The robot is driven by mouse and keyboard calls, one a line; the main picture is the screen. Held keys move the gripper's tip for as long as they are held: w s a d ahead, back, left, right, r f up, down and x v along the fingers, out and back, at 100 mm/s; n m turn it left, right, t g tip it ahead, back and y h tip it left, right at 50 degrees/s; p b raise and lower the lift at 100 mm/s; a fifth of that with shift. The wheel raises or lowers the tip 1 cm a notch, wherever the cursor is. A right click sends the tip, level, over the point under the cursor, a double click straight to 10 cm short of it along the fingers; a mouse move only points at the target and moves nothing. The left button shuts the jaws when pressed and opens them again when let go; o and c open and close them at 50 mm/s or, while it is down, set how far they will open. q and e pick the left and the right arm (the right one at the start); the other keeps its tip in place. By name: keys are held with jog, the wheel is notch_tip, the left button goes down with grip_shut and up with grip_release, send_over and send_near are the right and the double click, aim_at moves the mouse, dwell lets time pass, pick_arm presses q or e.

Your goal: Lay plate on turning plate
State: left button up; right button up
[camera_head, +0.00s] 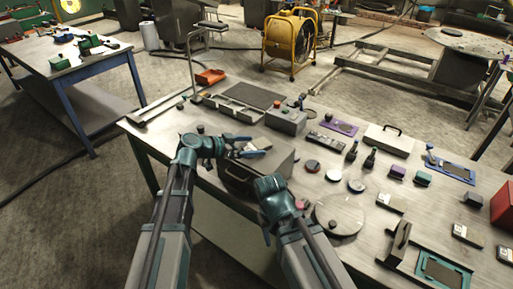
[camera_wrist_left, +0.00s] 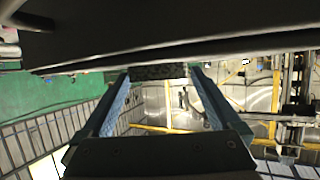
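The turning plate is most likely the round light disc (camera_head: 340,214) lying on the workbench right of my right gripper. I cannot tell for sure which thing is the plate; a small pale flat piece with a dark mark (camera_head: 261,143) shows just beside my left fingertips. My left gripper (camera_head: 248,147) points right above a grey box; its fingers stand apart. In the left wrist view the fingers (camera_wrist_left: 160,74) are also apart, with a dark textured surface between or beyond their tips; no clear hold shows. My right gripper (camera_head: 275,210) is near the bench's front edge, its fingertips mostly hidden.
The grey box with a handle (camera_head: 258,174) stands close under my left gripper. A grey control box (camera_head: 286,121), dark bottles (camera_head: 369,159), small round discs (camera_head: 333,174) and a teal tray (camera_head: 441,272) crowd the bench (camera_head: 300,238). A yellow fan (camera_head: 290,42) stands behind.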

pick_arm(q)
grip_shut()
dwell(0.5)
